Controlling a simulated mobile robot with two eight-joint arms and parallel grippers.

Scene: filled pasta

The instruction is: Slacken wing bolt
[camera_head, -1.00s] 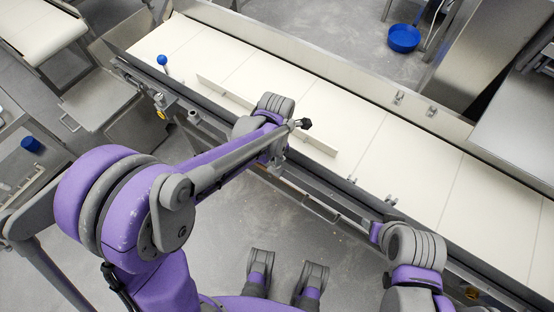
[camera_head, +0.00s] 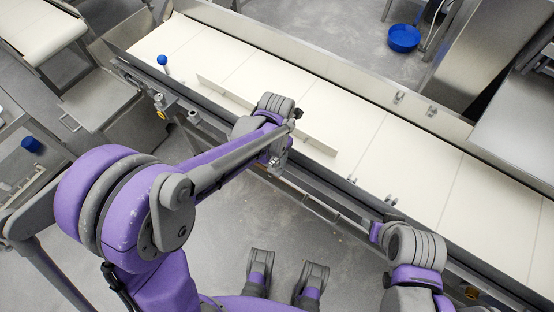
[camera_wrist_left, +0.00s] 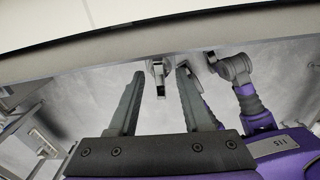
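A small metal fitting (camera_wrist_left: 160,73), which looks like the wing bolt, hangs below the conveyor's edge in the left wrist view. It appears between the two fingertips of my left gripper (camera_wrist_left: 158,78). The fingers are apart and nothing shows clamped between them; whether either touches the fitting cannot be told. In the head view my left arm reaches to the near side rail of the conveyor, and its forearm and wrist hide the fitting and the fingers. My right arm is at the lower right of the head view, with its gripper out of sight.
The long conveyor belt (camera_head: 410,165) runs diagonally, with an upright guide strip (camera_head: 318,145) on it. A blue-knobbed lever (camera_head: 162,61) stands at its left end. More small clamps (camera_head: 391,201) sit along the near rail.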

